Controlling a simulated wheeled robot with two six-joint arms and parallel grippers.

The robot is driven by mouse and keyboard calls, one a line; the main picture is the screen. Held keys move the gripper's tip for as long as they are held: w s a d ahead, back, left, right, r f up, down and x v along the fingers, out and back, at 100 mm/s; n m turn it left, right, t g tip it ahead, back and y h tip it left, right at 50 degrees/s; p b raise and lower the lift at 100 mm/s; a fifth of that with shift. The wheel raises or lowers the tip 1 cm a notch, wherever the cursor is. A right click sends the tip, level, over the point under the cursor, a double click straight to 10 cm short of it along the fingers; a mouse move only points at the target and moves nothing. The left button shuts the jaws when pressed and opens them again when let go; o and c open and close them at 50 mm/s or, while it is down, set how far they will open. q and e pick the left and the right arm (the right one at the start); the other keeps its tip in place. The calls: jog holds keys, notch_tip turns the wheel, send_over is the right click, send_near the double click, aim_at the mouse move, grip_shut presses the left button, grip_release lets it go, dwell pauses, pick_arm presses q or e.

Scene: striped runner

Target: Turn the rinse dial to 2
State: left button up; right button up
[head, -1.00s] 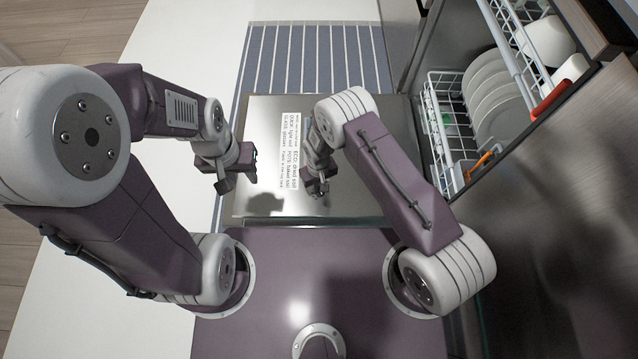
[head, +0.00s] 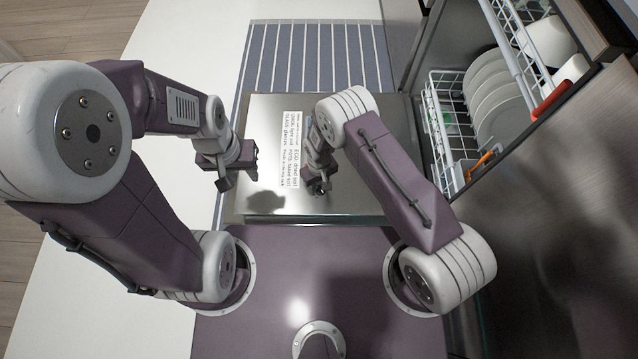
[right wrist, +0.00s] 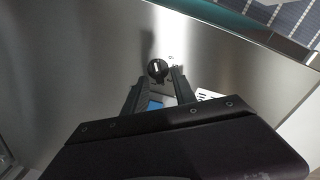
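The rinse dial (right wrist: 157,68) is a small round black knob with a white mark, on a brushed steel panel (right wrist: 90,85) in the right wrist view. Small print lies beside it, too small to read. My right gripper (right wrist: 158,78) has its two dark fingers apart, with the dial at their tips; I cannot tell whether they touch it. In the head view my right gripper (head: 319,186) is over the steel panel, and I cannot make out the dial there. My left gripper (head: 240,168) hangs left of the panel's printed label (head: 293,150); its finger opening is unclear.
An open dishwasher with a white rack (head: 440,120) and white plates (head: 500,105) stands at the right. A blue patch (right wrist: 155,102) shows between the right fingers.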

aim_at(319, 186)
notch_tip(319, 186, up, 9)
jog(key=p, duration=0.6)
